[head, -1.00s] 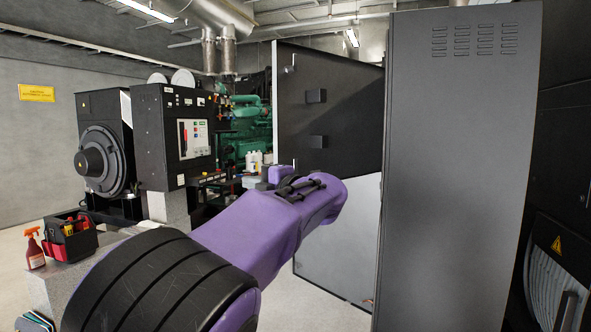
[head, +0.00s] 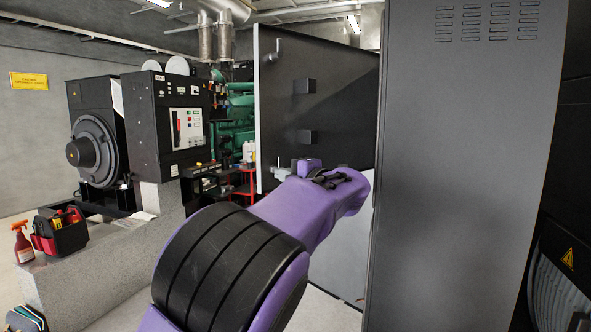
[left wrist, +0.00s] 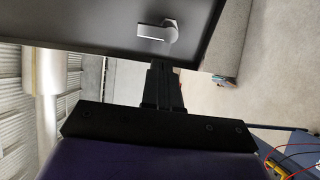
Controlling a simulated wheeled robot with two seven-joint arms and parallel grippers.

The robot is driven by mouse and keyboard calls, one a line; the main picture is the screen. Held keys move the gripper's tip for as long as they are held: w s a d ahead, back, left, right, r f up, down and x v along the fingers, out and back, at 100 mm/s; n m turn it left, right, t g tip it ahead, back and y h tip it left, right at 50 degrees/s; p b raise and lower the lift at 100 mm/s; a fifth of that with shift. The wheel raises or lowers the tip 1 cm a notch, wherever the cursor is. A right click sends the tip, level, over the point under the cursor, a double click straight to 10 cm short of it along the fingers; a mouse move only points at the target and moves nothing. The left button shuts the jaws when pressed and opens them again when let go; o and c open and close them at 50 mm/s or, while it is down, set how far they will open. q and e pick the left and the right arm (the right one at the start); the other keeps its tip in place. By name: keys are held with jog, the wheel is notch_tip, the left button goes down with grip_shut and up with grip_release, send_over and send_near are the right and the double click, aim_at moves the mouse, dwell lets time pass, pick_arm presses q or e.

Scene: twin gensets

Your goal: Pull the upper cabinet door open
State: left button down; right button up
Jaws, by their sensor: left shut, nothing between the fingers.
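The upper cabinet door (head: 335,115) is a black panel standing swung out from the grey cabinet (head: 455,170). It has two small blocks and metal fittings near its free edge. My left arm reaches up in front of its lower part. My left gripper (head: 288,172) is by the door's lower free corner, small and partly hidden by my wrist. In the left wrist view, the gripper (left wrist: 160,68) is shut and empty, its fingertips at the door's edge. A silver lever (left wrist: 157,32) on the black panel lies just beyond. Whether the fingers touch the door is unclear. My right gripper is out of view.
A genset control box (head: 172,125) and green machinery stand behind on the left. A red spray bottle (head: 23,243) and tool bag (head: 60,231) sit on a grey ledge at left. A dark cabinet (head: 565,190) is at far right.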

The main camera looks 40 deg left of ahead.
aim_at(267, 168)
pick_arm(q)
jog(key=x, duration=0.1)
jog(key=p+x, duration=0.1)
jog(key=x, duration=0.1)
jog(key=shift+r, duration=0.3)
jog(key=shift+a+p, duration=0.25)
jog(key=shift+p, duration=0.05)
jog(key=shift+a, duration=0.2)
jog(key=shift+w+a+f, duration=0.2)
jog(key=shift+a, duration=0.1)
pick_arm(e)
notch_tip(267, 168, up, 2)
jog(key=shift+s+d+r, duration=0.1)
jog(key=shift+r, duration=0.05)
pick_arm(q)
jog(key=shift+a, duration=0.1)
